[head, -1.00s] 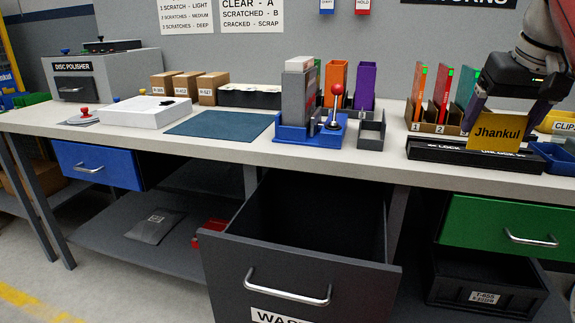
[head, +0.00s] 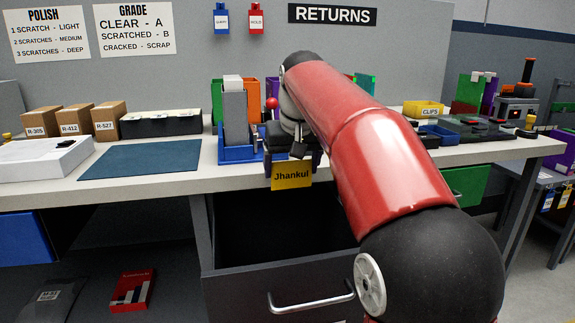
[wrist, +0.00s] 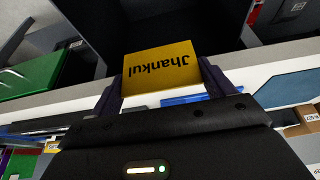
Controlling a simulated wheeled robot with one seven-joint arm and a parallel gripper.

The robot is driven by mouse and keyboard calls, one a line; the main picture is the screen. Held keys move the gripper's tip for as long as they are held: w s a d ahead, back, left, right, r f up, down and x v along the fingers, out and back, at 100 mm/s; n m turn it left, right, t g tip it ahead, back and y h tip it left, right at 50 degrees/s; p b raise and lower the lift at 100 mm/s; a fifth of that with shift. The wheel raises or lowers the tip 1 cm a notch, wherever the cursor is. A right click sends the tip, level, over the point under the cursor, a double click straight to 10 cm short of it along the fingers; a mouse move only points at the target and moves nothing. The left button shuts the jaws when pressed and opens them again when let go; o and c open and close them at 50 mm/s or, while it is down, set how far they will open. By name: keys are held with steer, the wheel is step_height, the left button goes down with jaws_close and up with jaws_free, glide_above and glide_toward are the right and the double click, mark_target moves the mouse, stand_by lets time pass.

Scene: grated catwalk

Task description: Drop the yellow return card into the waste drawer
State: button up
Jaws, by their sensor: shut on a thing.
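The yellow return card (head: 291,175), marked "Jhankul", is held in my gripper (head: 293,164). It hangs at the bench's front edge, above the rear part of the open waste drawer (head: 305,285). In the wrist view the card (wrist: 160,66) sits between both fingers of my gripper (wrist: 160,85), with the drawer's dark inside (wrist: 165,22) beyond it. The drawer is pulled out below the bench, and its inside looks dark and empty where I can see it. My arm hides the drawer's right side and its label is out of view.
A blue fixture (head: 238,154) with a grey block stands on the bench just behind and left of my gripper. A blue-grey mat (head: 143,160) lies farther left. A green drawer (head: 466,185) is at the right. Several boxes line the back left.

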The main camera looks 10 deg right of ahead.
mark_target(297, 164)
steer(key=shift+d+f+b, duration=0.15)
steer(key=shift+f+b, duration=2.85)
steer(key=shift+b, duration=0.15)
steer(key=shift+r, duration=0.1)
steer(key=o, duration=0.9)
steer(key=shift+r, duration=0.1)
steer(key=p+v, duration=0.2)
steer(key=v, duration=0.5)
steer(key=shift+s+r, duration=0.25)
